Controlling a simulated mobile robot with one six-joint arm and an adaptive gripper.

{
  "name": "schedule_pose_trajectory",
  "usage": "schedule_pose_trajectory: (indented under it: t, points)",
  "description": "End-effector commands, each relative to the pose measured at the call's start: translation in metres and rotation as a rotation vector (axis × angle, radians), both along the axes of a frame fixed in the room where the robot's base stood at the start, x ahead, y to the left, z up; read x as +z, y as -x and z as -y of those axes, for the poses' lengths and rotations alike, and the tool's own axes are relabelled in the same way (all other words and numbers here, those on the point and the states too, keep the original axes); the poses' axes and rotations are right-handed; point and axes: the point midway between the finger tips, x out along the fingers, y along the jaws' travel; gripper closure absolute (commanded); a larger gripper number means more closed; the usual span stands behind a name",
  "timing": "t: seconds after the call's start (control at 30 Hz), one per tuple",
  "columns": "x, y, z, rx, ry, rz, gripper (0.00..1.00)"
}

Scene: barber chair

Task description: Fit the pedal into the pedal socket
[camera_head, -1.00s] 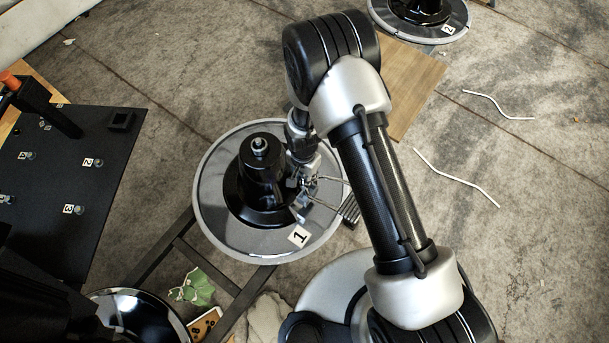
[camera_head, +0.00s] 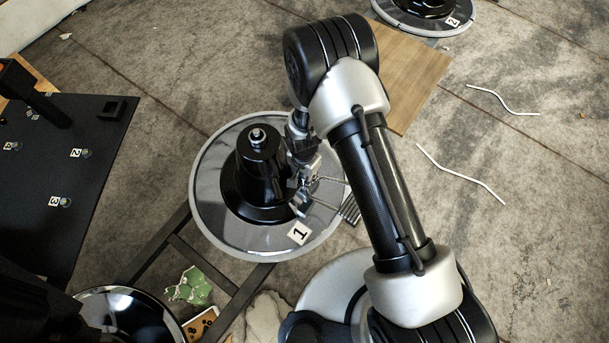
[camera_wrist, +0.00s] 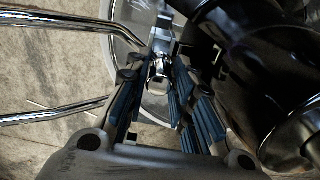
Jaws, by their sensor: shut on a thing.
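The pedal (camera_head: 350,209) has bright chrome rods and a dark ribbed pad. Its pad lies over the right rim of the round base marked 1 (camera_head: 225,238). My gripper (camera_head: 301,193) is low beside the right side of the black column (camera_head: 257,170). In the wrist view, my gripper (camera_wrist: 160,88) has its blue-padded fingers closed around a chrome end piece of the pedal (camera_wrist: 158,70). Two chrome rods of the pedal run off to the left there. The pedal socket is not clearly seen, and I cannot tell whether the chrome end touches it.
The black column stands close on the right in the wrist view (camera_wrist: 245,75). A black panel with numbered studs (camera_head: 60,225) is at the left. Another base marked 2 (camera_head: 437,22) and a wooden board (camera_head: 415,85) are at the top. Open floor lies right, with two white rods.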

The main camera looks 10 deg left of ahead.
Motion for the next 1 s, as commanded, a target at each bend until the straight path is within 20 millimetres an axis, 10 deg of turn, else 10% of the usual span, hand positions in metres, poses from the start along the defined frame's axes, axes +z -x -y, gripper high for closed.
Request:
schedule_pose_trajectory:
  t: [1.0]
  points:
    - [-0.052,0.000,0.000,0.000,0.000,0.000,1.00]
